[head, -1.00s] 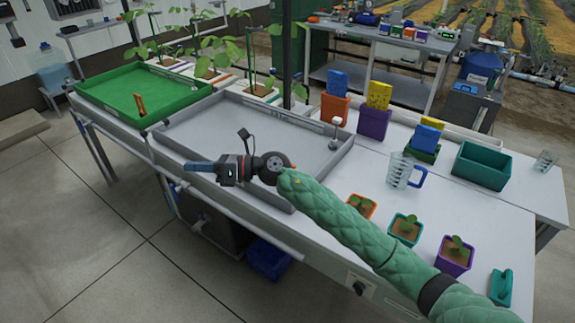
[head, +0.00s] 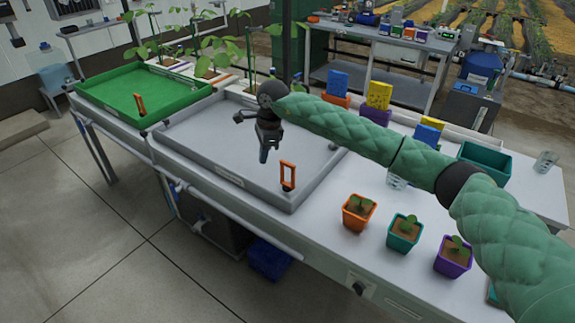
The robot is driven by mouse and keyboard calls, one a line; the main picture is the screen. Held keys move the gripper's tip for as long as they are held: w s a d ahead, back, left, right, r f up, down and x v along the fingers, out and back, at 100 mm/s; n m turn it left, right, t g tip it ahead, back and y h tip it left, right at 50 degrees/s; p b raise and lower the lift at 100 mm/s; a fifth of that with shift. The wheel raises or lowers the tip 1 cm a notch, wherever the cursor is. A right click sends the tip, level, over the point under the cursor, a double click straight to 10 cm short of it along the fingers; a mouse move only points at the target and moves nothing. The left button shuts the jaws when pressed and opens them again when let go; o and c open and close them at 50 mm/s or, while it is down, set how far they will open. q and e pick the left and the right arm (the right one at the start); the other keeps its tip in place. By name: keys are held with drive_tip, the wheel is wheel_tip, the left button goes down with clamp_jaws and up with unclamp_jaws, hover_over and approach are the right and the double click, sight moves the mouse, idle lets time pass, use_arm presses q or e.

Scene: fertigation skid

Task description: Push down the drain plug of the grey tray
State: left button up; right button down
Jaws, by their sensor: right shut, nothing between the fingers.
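The grey tray (head: 240,188) lies on the long bench. An upright orange loop handle on a dark base (head: 287,176), apparently its drain plug, stands in the tray's front right corner. Whether the plug is seated cannot be told. My right gripper (head: 263,158) is shut and empty, its blue fingertips pointing down over the tray floor. It is left of and a little behind the orange handle, apart from it. My right forearm crosses the tray's back right corner and hides it. My left gripper is not in view.
A green tray (head: 110,84) with a similar orange handle (head: 139,104) stands at left. Potted seedlings in orange (head: 358,220), teal (head: 403,240) and purple (head: 453,265) pots stand right of the grey tray. A teal bin (head: 484,165) is behind my arm.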

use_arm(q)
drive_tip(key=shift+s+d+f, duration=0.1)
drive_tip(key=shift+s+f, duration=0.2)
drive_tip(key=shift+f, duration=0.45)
use_arm(e)
drive_tip(key=w+d+r+h, duration=0.3)
drive_tip(key=w+d, duration=0.1)
drive_tip(key=d, duration=0.2)
drive_tip(key=shift+d+t, duration=0.2)
drive_tip(key=shift+t, duration=0.1)
drive_tip(key=shift+s+f, duration=0.1)
drive_tip(key=shift+f, duration=0.05)
